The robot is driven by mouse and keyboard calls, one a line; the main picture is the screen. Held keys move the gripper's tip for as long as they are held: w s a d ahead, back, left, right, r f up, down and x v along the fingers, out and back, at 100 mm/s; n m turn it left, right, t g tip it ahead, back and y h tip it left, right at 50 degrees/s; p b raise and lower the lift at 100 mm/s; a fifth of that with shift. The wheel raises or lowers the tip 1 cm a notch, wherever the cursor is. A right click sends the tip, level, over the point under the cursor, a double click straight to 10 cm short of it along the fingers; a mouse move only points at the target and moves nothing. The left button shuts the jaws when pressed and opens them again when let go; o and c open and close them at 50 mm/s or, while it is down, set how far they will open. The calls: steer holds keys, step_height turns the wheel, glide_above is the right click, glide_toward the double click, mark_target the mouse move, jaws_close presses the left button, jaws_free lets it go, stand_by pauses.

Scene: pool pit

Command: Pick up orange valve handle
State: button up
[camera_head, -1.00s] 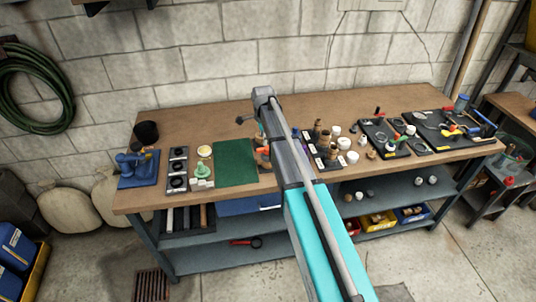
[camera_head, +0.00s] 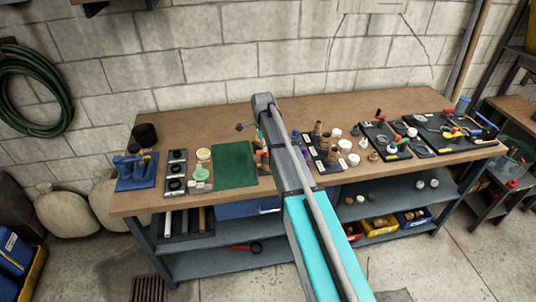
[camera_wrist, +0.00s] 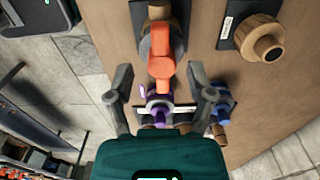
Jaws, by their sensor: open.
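The orange valve handle (camera_wrist: 161,70) is in the upper middle of the wrist view, on a round grey and brown fitting (camera_wrist: 156,35). My gripper (camera_wrist: 160,72) is open, with one dark finger on each side of the handle's near end in the picture. I see a gap on both sides, and cannot tell the height between fingers and handle. A purple valve (camera_wrist: 158,105) and a blue valve (camera_wrist: 222,100) show between and beside the fingers. In the head view my arm hides most of this spot, and the gripper is not clearly seen.
A brown fitting on a black plate (camera_wrist: 265,42) stands right of the handle. On the bench (camera_head: 225,108) are a green mat (camera_head: 234,165), a blue block (camera_head: 137,172), and black trays of fittings (camera_head: 432,135) to the right. The bench's back strip is clear.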

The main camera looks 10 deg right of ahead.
mark_target(267, 152)
steer(key=shift+f+b, duration=1.8)
steer(key=shift+f, duration=0.25)
steer(key=shift+c, duration=0.2)
jaws_close()
